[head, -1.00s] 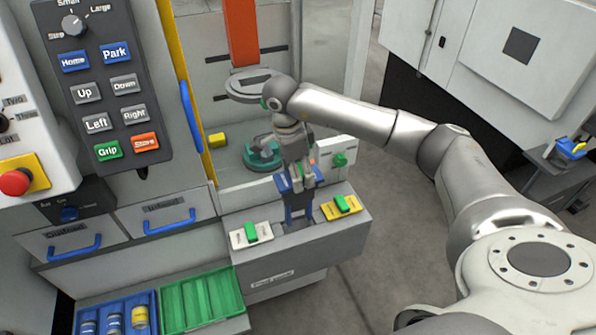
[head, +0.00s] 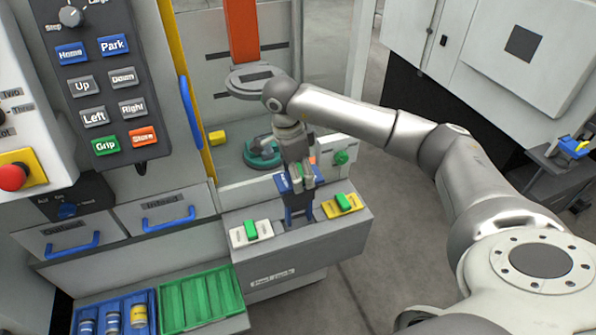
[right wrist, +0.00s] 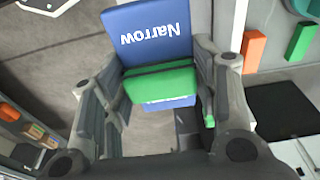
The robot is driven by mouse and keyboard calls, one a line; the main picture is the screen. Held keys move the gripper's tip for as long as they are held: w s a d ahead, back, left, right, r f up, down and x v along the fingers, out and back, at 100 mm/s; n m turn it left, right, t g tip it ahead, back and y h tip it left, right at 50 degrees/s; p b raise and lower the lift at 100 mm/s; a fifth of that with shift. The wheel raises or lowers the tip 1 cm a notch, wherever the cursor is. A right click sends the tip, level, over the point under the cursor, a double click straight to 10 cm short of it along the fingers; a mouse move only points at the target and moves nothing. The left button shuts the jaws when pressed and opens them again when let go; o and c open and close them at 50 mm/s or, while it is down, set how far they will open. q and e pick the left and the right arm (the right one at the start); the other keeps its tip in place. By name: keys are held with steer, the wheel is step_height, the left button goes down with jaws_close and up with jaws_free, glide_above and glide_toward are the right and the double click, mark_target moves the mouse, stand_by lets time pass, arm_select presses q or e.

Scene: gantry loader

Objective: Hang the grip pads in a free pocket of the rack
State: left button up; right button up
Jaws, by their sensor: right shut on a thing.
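The grip pads (right wrist: 148,32) are a blue plate lettered "Narrow" with a green bar across it; blue edges also show in the head view (head: 283,184). My right gripper (head: 302,178) is shut on the green bar, seen between its fingers in the right wrist view (right wrist: 160,90). It is over the middle of the grey rack (head: 345,232). A dark blue part shows below the fingers at the rack top; I cannot tell whether it is the pads or the rack. A white plate (head: 238,236) and a yellow plate (head: 350,207), each with a green bar, sit either side. My left gripper is not in view.
A white plate with a green knob (head: 341,157) stands behind the rack. A button panel (head: 100,95), drawers (head: 165,211) with blue handles, a blue tray (head: 87,308) and an empty green tray (head: 200,300) are to the left. Open floor (head: 400,240) lies right.

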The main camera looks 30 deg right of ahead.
mark_target(298, 206)
steer(key=shift+f+b, duration=2.85)
steer(key=shift+f, duration=0.8)
steer(key=shift+f, duration=0.15)
steer(key=shift+f+b, duration=2.15)
steer(key=shift+f, duration=0.45)
steer(key=shift+f, duration=0.15)
steer(key=shift+f+b, duration=1.65)
steer(key=shift+f, duration=0.25)
steer(key=o, duration=1.8)
steer(key=shift+c, duration=0.2)
